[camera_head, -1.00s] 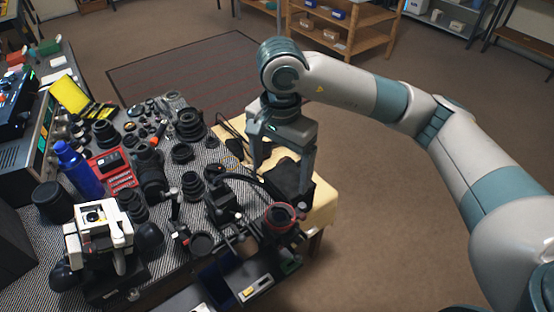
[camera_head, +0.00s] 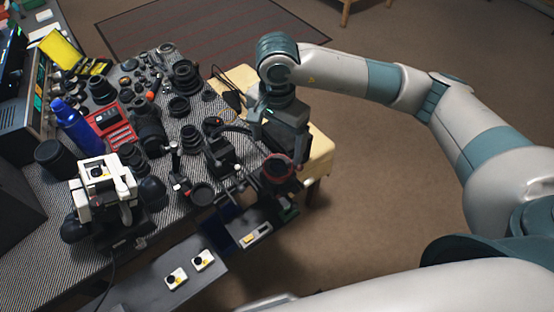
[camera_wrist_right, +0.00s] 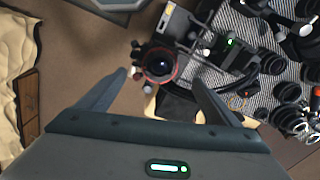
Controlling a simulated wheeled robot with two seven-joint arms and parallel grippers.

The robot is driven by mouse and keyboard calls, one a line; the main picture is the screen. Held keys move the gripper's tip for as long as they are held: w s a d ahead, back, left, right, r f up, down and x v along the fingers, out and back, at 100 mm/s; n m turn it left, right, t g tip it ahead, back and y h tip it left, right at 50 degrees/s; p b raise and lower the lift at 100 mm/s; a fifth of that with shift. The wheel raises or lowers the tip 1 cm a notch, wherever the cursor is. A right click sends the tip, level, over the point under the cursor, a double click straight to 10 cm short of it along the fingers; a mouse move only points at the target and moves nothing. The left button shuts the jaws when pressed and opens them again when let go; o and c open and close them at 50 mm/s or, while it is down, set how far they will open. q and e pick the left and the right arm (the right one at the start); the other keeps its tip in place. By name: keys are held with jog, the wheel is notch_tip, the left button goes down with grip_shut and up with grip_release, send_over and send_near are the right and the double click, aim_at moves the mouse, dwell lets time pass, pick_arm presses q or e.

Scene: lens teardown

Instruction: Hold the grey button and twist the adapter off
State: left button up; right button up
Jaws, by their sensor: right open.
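A dark round part with a red ring (camera_head: 279,170) is held in a stand at the table's front right edge. It also shows in the right wrist view as a dark lens opening with a red rim (camera_wrist_right: 159,64). I cannot tell the adapter from the body behind it, and I cannot make out a grey button. My right gripper (camera_head: 275,140) is just above and behind this part in the head view. In the right wrist view its two fingers (camera_wrist_right: 157,82) are spread wide, with the red-rimmed part between and beyond the tips. My left gripper is not in view.
The striped table mat (camera_head: 60,218) is crowded with lenses and small parts. A blue bottle (camera_head: 76,125), a red case (camera_head: 108,120) and a white device (camera_head: 103,190) stand on the left. Open floor is on the right.

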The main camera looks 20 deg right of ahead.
aim_at(277, 169)
notch_tip(277, 169, down, 10)
jog(key=p, duration=0.2)
jog(key=shift+r+p, duration=0.15)
jog(key=shift+p, duration=0.15)
jog(key=shift+c, duration=0.5)
jog(key=c, duration=1.1)
jog(key=shift+n+b, duration=0.7)
jog(key=shift+b, duration=0.3)
jog(key=shift+n+b, duration=0.6)
jog(key=shift+b, duration=0.1)
